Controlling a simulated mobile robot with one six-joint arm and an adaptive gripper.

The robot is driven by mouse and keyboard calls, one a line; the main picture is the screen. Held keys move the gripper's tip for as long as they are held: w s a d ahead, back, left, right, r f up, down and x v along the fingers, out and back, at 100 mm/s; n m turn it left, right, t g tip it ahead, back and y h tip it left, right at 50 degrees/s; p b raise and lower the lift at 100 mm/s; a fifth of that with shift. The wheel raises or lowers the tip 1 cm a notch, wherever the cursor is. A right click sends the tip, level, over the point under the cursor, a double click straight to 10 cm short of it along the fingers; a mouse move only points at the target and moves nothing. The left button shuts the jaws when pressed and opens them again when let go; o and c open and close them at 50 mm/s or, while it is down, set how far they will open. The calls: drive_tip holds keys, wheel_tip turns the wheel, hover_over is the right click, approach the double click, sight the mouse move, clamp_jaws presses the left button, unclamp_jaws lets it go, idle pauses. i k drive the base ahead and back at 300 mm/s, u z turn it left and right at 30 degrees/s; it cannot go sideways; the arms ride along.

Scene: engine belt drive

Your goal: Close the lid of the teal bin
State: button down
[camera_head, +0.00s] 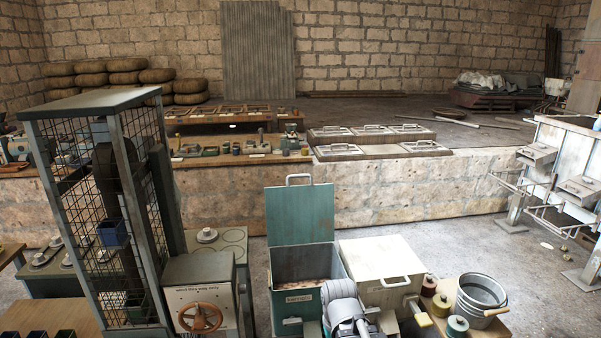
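The teal bin (301,267) stands front centre with a label on its front face. Its teal lid (301,216) is open, standing upright at the back edge with a pale handle (299,178) on top. Brownish contents show inside the bin. A grey-white part of my arm (343,302) is in front of the bin's right front corner and hides part of it. A small grey piece with a yellowish tip (420,313) shows to the right of my arm; I cannot tell whether it belongs to my gripper. No fingers show clearly, and nothing is seen touching the lid.
A cream bin (375,262) with a shut lid and handle stands right beside the teal bin. A metal bucket (482,297) and several coloured canisters are further right. A mesh cage (110,210) and a box with a handwheel (200,317) stand left. A stone ledge (420,185) runs behind.

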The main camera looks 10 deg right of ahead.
sight(303, 214)
drive_tip(key=u, duration=0.05)
drive_tip(key=i, duration=1)
